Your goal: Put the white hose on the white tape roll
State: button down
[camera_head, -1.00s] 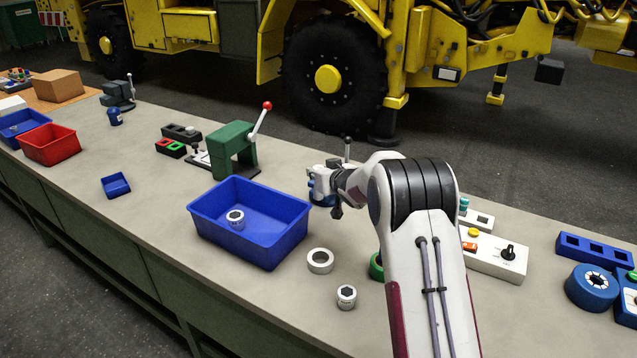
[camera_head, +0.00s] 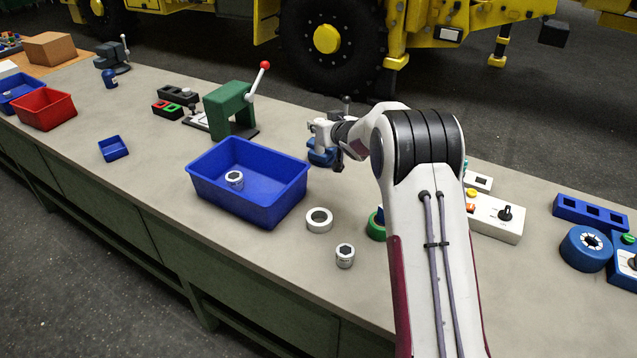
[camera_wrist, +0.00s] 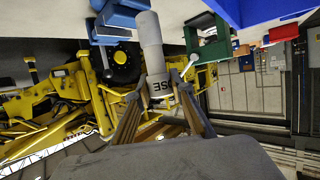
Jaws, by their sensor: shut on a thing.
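The white hose (camera_wrist: 151,45) is a pale cylinder with dark lettering near my fingers in the wrist view. My gripper (camera_wrist: 158,92) is shut on its lettered end, and the rest sticks out beyond the fingertips. In the head view my gripper (camera_head: 338,148) is above the bench, right of the large blue crate, with the hose (camera_head: 321,131) partly hidden by it. The white tape roll (camera_head: 319,228) lies flat on the bench in front of the crate's right corner, with its hole facing up. The hose is apart from the roll.
The blue crate (camera_head: 215,196) holds a small white fitting (camera_head: 234,181). A similar fitting (camera_head: 345,258) stands right of the tape roll. A green roll (camera_head: 375,230) lies beside my arm. A green press (camera_head: 229,106) stands behind the crate. A blue object (camera_head: 319,157) is below my gripper.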

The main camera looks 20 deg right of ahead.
jog(key=s+a+n+y, duration=0.1)
jog(key=s+a, duration=0.1)
jog(key=s, duration=0.7)
jog(key=s+a+n+g+y, duration=0.1)
jog(key=s+a+n+y, duration=0.1)
jog(key=s, duration=0.7)
jog(key=shift+s+a+r+y, duration=0.2)
jog(key=shift+a+r+y, duration=0.1)
jog(key=shift+a+r, duration=0.15)
jog(key=shift+f, duration=0.1)
notch_tip(320, 180, down, 6)
jog(key=shift+f, duration=0.15)
jog(key=shift+f, duration=1.8)
jog(key=shift+f, duration=0.2)
